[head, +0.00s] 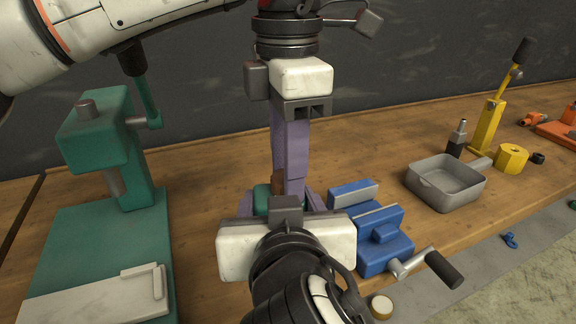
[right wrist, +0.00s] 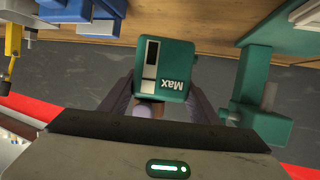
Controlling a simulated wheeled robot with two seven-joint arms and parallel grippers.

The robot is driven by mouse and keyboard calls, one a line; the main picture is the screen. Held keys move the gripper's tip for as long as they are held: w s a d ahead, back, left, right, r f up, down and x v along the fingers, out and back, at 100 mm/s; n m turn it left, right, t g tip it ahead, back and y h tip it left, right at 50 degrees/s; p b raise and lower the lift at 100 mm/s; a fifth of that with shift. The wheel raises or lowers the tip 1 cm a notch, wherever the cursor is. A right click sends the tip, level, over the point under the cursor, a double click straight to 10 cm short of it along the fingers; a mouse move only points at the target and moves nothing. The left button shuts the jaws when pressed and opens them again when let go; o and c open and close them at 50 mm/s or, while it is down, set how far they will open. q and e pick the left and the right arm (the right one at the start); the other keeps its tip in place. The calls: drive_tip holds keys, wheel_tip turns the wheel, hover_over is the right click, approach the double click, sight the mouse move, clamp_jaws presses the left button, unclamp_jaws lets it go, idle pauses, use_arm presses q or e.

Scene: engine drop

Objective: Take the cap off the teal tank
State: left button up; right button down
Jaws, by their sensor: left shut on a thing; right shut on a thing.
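The teal tank (head: 263,200) is mostly hidden behind my grippers in the head view. In the right wrist view the tank (right wrist: 174,68) shows a face with "Max" lettering and a level strip, between the dark fingers of my right gripper (right wrist: 155,98). My right gripper (head: 275,203) is shut on the tank. My left gripper (head: 284,186) comes down from above with its purple fingers shut at the brown cap (head: 277,181) on top of the tank. The cap is mostly covered by the fingers; whether it is still seated on the tank cannot be told.
A teal press (head: 100,145) stands at the left. A blue vise (head: 375,235) with a crank is close at the right. Further right are a grey pan (head: 446,187), a yellow lever clamp (head: 490,125) and a yellow nut (head: 511,158). A white-topped round piece (head: 381,306) is near the front.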

use_arm(q)
drive_tip(key=o, duration=1)
drive_tip(key=shift+w+d+r, duration=0.1)
drive_tip(key=shift+w, duration=0.25)
drive_tip(key=shift+o, duration=0.8)
drive_tip(key=shift+s, duration=0.1)
drive_tip(key=shift+s+d, duration=0.15)
drive_tip(key=shift+r, duration=2.15)
drive_tip(key=shift+c, duration=0.4)
drive_tip(key=r+m, duration=0.1)
drive_tip(key=m, duration=0.1)
drive_tip(key=r+m, duration=0.1)
drive_tip(key=m, duration=0.1)
drive_tip(key=shift+a, duration=0.35)
drive_tip(key=m, duration=0.1)
drive_tip(key=r+m, duration=0.1)
drive_tip(key=m, duration=0.1)
drive_tip(key=shift+s+a+r+m, duration=0.15)
drive_tip(key=shift+s+m, duration=0.05)
drive_tip(key=shift+m, duration=0.4)
drive_tip(key=shift+f, duration=3.95)
